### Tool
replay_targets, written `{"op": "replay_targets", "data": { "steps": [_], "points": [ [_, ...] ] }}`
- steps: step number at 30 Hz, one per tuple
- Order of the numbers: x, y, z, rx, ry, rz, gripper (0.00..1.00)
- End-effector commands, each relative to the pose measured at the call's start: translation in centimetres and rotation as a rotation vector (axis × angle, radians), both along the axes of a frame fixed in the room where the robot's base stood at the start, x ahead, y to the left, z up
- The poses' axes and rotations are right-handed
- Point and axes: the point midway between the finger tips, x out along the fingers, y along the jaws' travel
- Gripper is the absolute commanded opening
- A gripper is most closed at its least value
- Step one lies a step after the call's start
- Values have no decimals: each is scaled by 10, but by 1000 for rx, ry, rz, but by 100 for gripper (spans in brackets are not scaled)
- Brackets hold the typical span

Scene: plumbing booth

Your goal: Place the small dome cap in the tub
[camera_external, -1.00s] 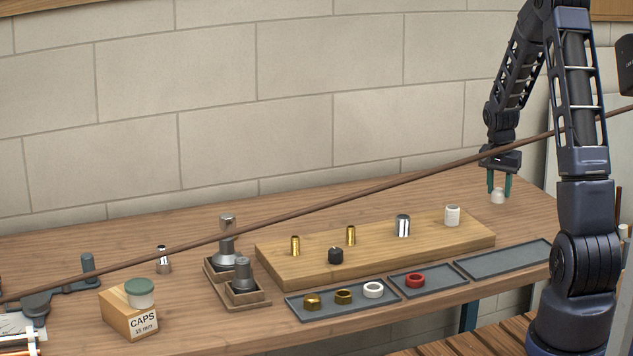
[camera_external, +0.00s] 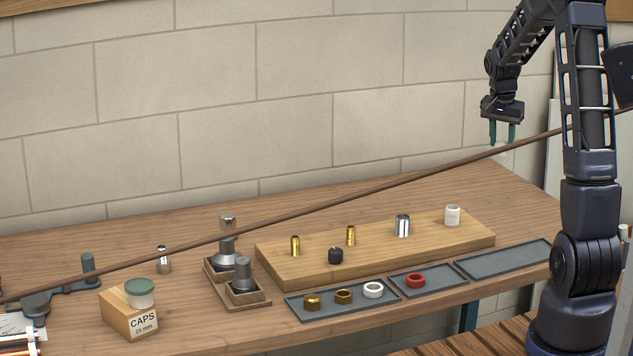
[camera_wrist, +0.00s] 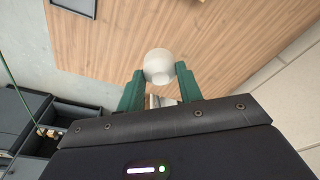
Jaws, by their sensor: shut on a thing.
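My gripper (camera_external: 502,138) is shut on a small white dome cap (camera_wrist: 158,66), which sits between the green fingertips in the wrist view. In the external view my gripper is high above the far right end of the bench, and the brown rod partly hides the cap (camera_external: 500,145). A small whitish tub (camera_external: 140,298) with a grey-green top stands on a wooden block marked CAPS 15 mm (camera_external: 128,318), at the front left of the bench. My gripper is far to the right of it. I cannot tell whether the green top is a lid.
A long brown rod (camera_external: 330,207) slants across the external view. A wooden board (camera_external: 300,270) holds several fittings. Trays (camera_external: 505,260) line the front, the right one empty. Dark grey fittings stand in a wooden holder (camera_external: 235,300). The bench's back right is clear.

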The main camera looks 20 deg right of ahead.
Motion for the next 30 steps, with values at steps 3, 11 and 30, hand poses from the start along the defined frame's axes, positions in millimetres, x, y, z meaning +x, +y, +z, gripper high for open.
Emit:
{"op": "replay_targets", "data": {
  "steps": [3, 11, 30],
  "points": [
    [12, 16, 3, -2, -1, 36, 15],
    [64, 97, 16, -6, 0, 209, 15],
    [134, 364, 50, -14, 2, 674, 15]
  ]
}}
